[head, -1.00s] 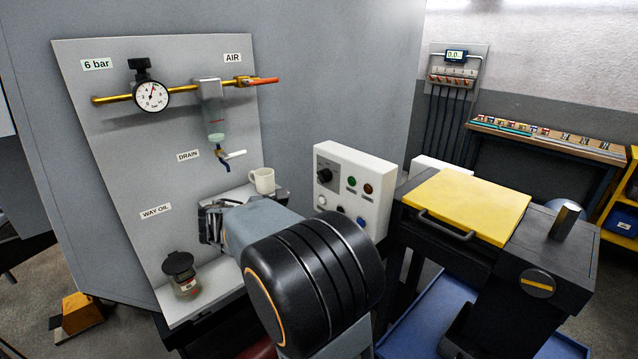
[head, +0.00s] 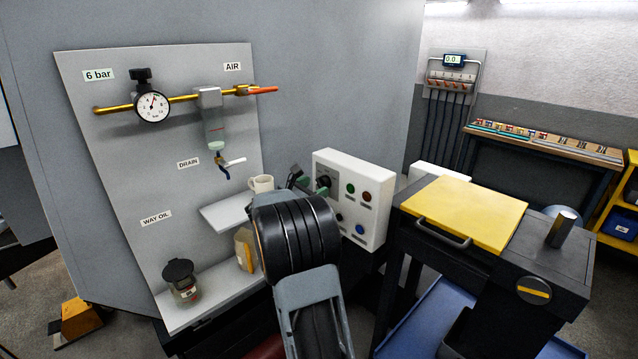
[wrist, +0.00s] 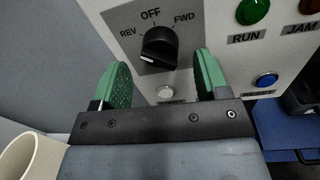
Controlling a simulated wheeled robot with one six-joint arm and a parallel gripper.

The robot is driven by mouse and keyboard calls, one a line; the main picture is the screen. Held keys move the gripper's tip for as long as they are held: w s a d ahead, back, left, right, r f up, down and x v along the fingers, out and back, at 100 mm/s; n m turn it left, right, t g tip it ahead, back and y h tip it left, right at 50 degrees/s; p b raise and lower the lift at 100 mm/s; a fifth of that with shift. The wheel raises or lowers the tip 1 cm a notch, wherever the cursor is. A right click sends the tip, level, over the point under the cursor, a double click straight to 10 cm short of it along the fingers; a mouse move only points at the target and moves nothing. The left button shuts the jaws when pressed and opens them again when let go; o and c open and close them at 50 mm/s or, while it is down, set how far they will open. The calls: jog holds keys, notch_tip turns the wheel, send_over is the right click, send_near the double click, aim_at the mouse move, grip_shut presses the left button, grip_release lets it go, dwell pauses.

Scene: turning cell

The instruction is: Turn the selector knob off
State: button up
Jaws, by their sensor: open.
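The selector knob (wrist: 158,47) is black, on a grey plate marked REV, OFF and FWD in the wrist view. I cannot tell for sure which mark it points to. My gripper (wrist: 162,82) is open and empty, its two green-padded fingers either side of the knob's lower part, apart from it. In the head view my gripper (head: 310,184) is at the left side of the white control box (head: 375,232), and its fingers partly hide the knob.
A RUN button (wrist: 252,11), a JAM light (wrist: 309,5) and a blue button (wrist: 265,80) sit right of the knob. A cream mug (head: 262,183) stands on a shelf just left of my gripper. A yellow-topped cart (head: 470,208) stands to the right.

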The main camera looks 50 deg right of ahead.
aim_at(322, 183)
jog(key=shift+d, duration=1.35)
jog(key=shift+c, duration=0.2)
jog(key=c, duration=0.9)
jog(key=shift+o, duration=0.2)
jog(key=shift+f, duration=0.15)
